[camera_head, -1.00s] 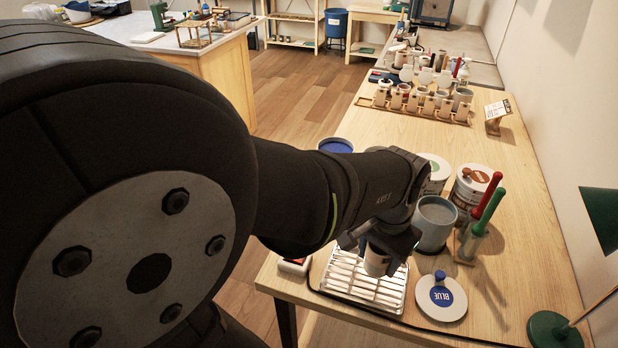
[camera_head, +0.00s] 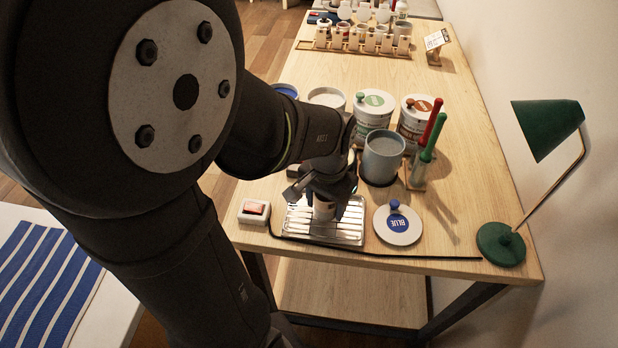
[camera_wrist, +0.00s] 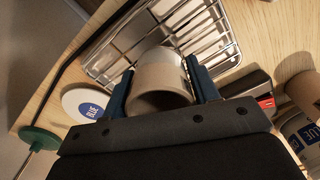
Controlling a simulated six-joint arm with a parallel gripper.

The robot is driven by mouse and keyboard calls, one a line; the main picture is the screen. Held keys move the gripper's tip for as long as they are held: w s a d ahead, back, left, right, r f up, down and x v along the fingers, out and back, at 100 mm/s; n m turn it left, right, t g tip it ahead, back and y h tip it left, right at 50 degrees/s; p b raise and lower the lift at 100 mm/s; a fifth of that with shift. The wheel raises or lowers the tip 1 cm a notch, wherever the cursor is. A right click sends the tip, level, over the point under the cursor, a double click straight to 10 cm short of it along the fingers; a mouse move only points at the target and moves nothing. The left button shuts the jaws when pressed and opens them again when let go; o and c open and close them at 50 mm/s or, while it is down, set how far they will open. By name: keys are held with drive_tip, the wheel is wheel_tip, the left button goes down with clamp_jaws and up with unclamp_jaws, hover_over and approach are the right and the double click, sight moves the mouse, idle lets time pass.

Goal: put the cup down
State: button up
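A small beige cup (camera_head: 324,210) is at the metal wire rack (camera_head: 346,233) near the table's front edge. My gripper (camera_head: 327,204) points down at the cup, and its fingers hide part of it. In the wrist view the cup (camera_wrist: 160,80) lies between the two blue fingers of my gripper (camera_wrist: 161,92), over the rack (camera_wrist: 218,40). The left finger is close against the cup's side, and the right finger is at its other side. I cannot tell whether the cup's base touches the rack.
A white lid marked BLUE (camera_head: 398,224) lies right of the rack, and a small white dish with a reddish block (camera_head: 254,211) lies left. A blue-grey bucket (camera_head: 383,157) and lidded tubs (camera_head: 374,112) stand behind. A green lamp (camera_head: 500,243) stands at the right.

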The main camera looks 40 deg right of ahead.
drive_tip(key=shift+o, duration=1.3)
wheel_tip(320, 180, up, 12)
drive_tip(key=shift+r, duration=0.2)
drive_tip(key=shift+f, duration=0.1)
wheel_tip(320, 180, down, 13)
drive_tip(key=shift+r, duration=0.2)
wheel_tip(320, 180, up, 3)
drive_tip(key=shift+r, duration=0.7)
drive_tip(key=shift+o, duration=0.4)
